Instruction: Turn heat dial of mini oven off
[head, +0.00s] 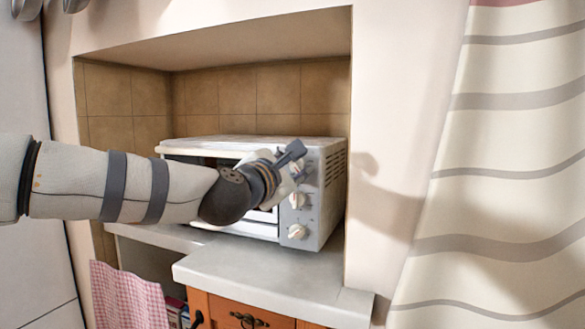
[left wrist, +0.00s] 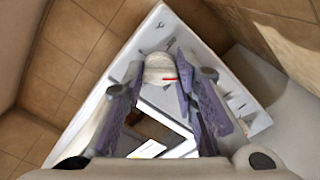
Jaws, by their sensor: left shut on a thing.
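The white mini oven (head: 322,200) stands in a tiled niche, its control panel on the right of its front. Its middle dial (head: 298,199) and bottom dial (head: 297,231) show below my left gripper (head: 292,165). The gripper hides the upper part of the panel. In the left wrist view a white dial with a red mark (left wrist: 160,66) sits between the two fingers of my left gripper (left wrist: 165,85), which is shut on it. It appears to be the top dial; I cannot read its label. My right gripper is not in view.
A light worktop (head: 270,275) juts out below the oven, over an orange wooden drawer (head: 235,312). A pink checked cloth (head: 128,297) hangs at the lower left. A striped curtain (head: 500,190) hangs at the right. The niche walls and ceiling close in around the oven.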

